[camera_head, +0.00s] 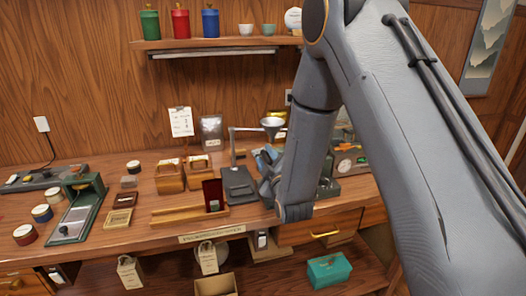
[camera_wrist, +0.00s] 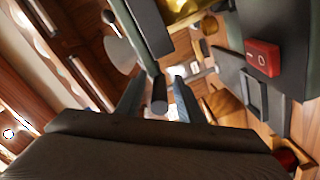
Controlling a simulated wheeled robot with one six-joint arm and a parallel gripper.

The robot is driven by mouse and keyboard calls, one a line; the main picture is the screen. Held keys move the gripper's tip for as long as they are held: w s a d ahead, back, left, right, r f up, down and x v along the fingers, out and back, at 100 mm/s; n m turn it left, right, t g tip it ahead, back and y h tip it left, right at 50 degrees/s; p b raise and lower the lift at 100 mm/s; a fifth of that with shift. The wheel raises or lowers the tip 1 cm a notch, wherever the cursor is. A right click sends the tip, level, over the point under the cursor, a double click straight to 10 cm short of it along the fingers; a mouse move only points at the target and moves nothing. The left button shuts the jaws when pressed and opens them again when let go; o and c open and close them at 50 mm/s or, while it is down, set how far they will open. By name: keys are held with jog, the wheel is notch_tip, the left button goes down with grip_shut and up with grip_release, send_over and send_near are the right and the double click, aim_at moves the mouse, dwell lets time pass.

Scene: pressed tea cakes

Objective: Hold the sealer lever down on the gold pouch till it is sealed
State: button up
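In the wrist view, the sealer's dark lever (camera_wrist: 147,38) comes down from the top, and its round end (camera_wrist: 160,94) sits between the fingers of my gripper (camera_wrist: 158,98). The fingers are apart, with a narrow gap seen beside the lever end, so I see no firm grip on it. A shiny gold surface (camera_wrist: 185,10), likely the gold pouch, is cut off at the top edge. A red rocker switch (camera_wrist: 263,58) sits on a dark housing to the right. In the head view, my gripper (camera_head: 266,160) is at the bench, and my arm hides most of the sealer and pouch.
A dark scale (camera_head: 239,184) and a metal funnel on a stand (camera_head: 272,123) are close left of my arm. A wooden rack (camera_head: 180,215) with a dark red packet (camera_head: 212,194), wooden boxes (camera_head: 169,178) and a green device (camera_head: 78,212) stand farther left. A shelf (camera_head: 215,43) hangs above.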

aim_at(263, 151)
jog(key=shift+p+x, duration=0.3)
jog(key=shift+x, duration=1.2)
jog(key=shift+c, duration=0.4)
jog(key=shift+f, duration=0.1)
grip_shut()
jog(key=shift+s, duration=0.1)
